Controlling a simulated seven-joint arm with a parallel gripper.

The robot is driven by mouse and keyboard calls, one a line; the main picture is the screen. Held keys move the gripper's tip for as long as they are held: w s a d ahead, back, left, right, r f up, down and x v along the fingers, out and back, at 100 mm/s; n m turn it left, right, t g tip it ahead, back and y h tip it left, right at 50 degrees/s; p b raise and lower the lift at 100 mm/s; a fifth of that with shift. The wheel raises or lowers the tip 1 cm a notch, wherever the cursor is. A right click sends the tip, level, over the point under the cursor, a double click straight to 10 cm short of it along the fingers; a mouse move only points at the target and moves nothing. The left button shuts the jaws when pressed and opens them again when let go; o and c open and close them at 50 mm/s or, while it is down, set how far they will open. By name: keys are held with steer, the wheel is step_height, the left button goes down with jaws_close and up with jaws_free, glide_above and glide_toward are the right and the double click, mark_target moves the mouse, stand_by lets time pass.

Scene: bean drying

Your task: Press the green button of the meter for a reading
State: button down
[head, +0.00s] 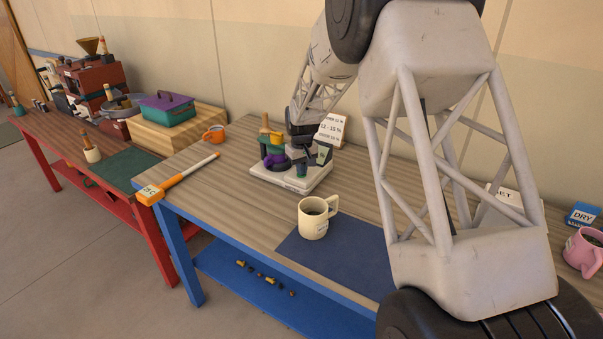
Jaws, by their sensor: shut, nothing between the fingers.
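The meter (288,182) is a pale flat base on the wooden table, left of the picture's middle. On it stand a dark green and purple part (272,157) with an orange-yellow top, and a grey-green upright part (323,153) at its right. My arm reaches over from the right, and my gripper (299,156) points down over the middle of the meter. The fingers look dark, small and closed, with nothing seen between them. I cannot make out the green button; the gripper or the upright parts may hide it. Whether the fingertips touch the meter is unclear.
A white sign (331,129) stands behind. A pink mug (583,252) is far right.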

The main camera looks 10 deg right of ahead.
steer(key=shift+r, duration=0.1)
stand_by(0.3)
steer(key=shift+r, duration=2.6)
steer(key=shift+s+r, duration=0.4)
steer(key=shift+r, duration=0.1)
steer(key=s+r+m, duration=0.1)
steer(key=s+r, duration=0.4)
steer(key=s, duration=0.3)
steer(key=s+a+r+t, duration=0.1)
steer(key=s+r, duration=0.4)
steer(key=s, duration=0.4)
steer(key=s+r+m, duration=0.1)
steer(key=s+r, duration=0.4)
steer(key=s, duration=0.3)
steer(key=s+a+f+m+t, duration=0.1)
steer(key=s, duration=2.5)
steer(key=shift+s+f+t, duration=0.3)
